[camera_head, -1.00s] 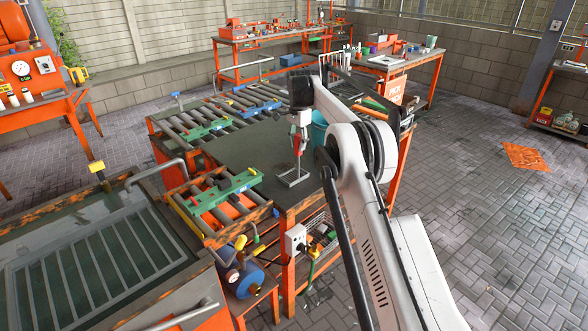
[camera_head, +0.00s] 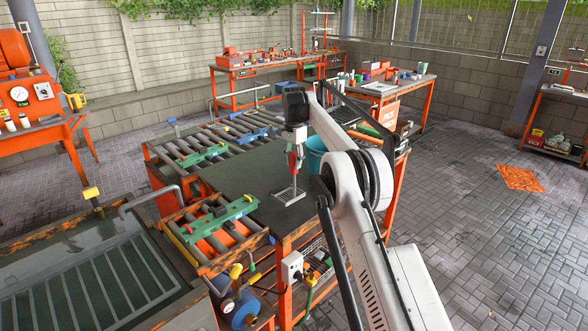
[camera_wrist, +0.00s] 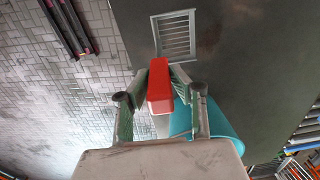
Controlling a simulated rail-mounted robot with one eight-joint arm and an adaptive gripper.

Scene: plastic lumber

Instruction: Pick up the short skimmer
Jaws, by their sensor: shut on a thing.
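The short skimmer has a red handle (camera_head: 297,159), a thin grey shaft and a grey slotted rectangular head (camera_head: 289,196). It stands about upright, head down, over the dark tabletop (camera_head: 240,180). I cannot tell whether the head touches it. My gripper (camera_head: 296,152) is shut on the red handle. In the wrist view, my gripper (camera_wrist: 160,85) has a finger on each side of the red handle (camera_wrist: 172,92), and the slotted head (camera_wrist: 175,37) shows beyond it. The handle hides most of the shaft there.
A teal bucket (camera_head: 317,153) is close to the right of the skimmer; it also shows in the wrist view (camera_wrist: 225,128). A green clamp bar (camera_head: 220,220) and rollers lie to the left. A sink with a grate (camera_head: 90,285) is at front left. Paved floor lies right.

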